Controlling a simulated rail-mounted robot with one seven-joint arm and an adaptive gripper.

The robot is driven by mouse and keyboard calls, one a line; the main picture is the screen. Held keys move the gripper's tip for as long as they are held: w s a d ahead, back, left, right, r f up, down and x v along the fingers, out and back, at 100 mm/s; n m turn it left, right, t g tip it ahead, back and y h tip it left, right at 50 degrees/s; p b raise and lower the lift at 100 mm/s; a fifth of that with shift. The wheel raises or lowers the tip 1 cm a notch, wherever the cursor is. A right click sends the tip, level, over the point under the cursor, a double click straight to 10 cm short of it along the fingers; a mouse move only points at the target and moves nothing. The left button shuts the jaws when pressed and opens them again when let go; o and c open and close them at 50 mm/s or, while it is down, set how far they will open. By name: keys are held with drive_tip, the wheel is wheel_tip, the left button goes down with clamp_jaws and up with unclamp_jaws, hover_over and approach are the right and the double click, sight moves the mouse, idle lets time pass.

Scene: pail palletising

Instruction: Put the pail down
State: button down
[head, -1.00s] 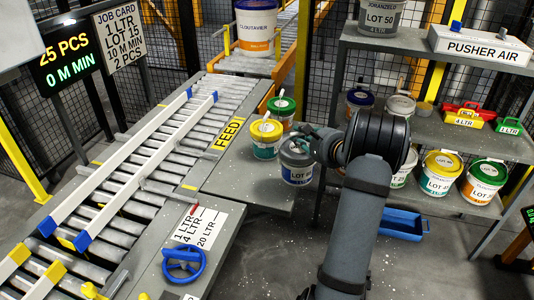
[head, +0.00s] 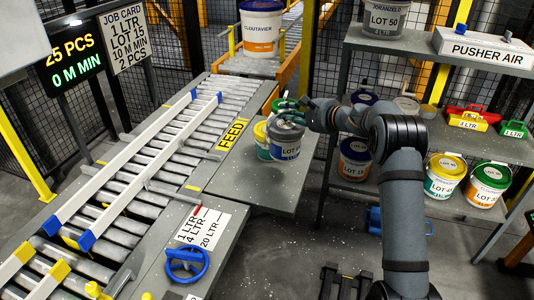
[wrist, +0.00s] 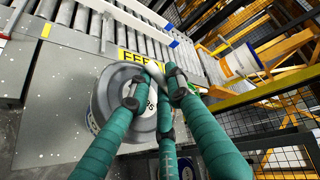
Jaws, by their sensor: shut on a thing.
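The pail (head: 287,148) has a grey lid and a white and blue label. My gripper (head: 288,112) is shut on it at the top. The pail is upright over the grey feed table (head: 250,188), in front of a yellow-lidded pail (head: 261,140) that it partly hides. I cannot tell whether its base touches the table. In the wrist view, my teal-wrapped fingers (wrist: 150,88) reach over the pail's lid (wrist: 118,82).
The roller conveyor (head: 150,160) with white guide rails runs along the table's left. The table's front part is bare. A shelf rack (head: 408,50) with several pails stands at right. A large white pail (head: 259,35) sits at the back, also in the wrist view (wrist: 238,65).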

drive_tip(key=s+a+f+b, duration=0.4)
drive_tip(key=a+f+b, duration=0.2)
drive_tip(key=a+f, duration=0.4)
drive_tip(key=shift+s+a+f, duration=0.15)
drive_tip(key=shift+a+f, duration=0.1)
drive_tip(key=shift+a, duration=0.15)
drive_tip(key=shift+f, duration=0.1)
drive_tip(key=c, duration=2)
unclamp_jaws()
drive_tip(key=shift+f, duration=0.2)
drive_tip(key=shift+c, duration=0.2)
drive_tip(key=o, duration=0.4)
drive_tip(key=shift+s, duration=0.1)
drive_tip(key=shift+r, duration=0.15)
